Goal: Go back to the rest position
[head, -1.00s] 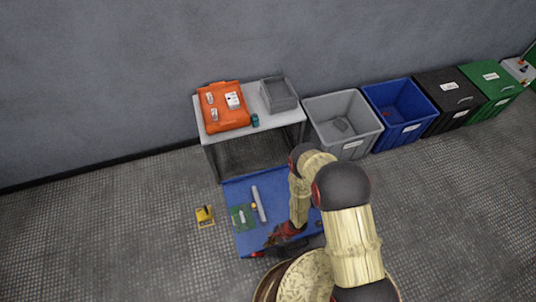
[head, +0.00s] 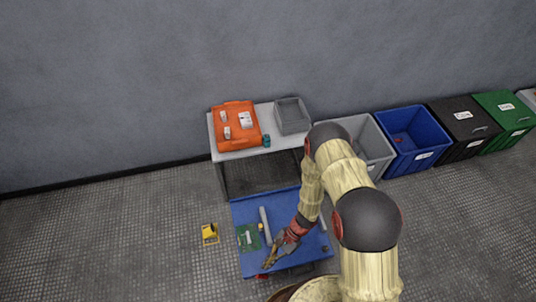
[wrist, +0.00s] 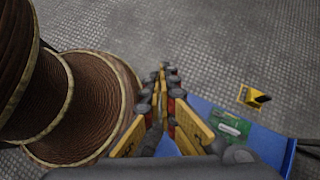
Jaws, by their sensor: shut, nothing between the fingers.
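My gripper (head: 268,263) hangs over the near part of the blue work surface (head: 283,203) in the head view, at the end of my bent arm. Its fingers are together with nothing between them. In the wrist view the shut fingers (wrist: 164,72) point toward the grey floor, past the edge of the blue surface (wrist: 265,143). A green circuit board (head: 248,237) lies on the blue surface to the left of the gripper, and it also shows in the wrist view (wrist: 229,124). A grey cylinder (head: 265,225) lies beside the board.
A white table (head: 262,146) carries an orange case (head: 235,126) and a grey bin (head: 292,115). Grey (head: 375,150), blue (head: 413,135), black (head: 465,122) and green (head: 504,116) crates stand along the wall. A yellow object (head: 210,233) sits on the floor to the left.

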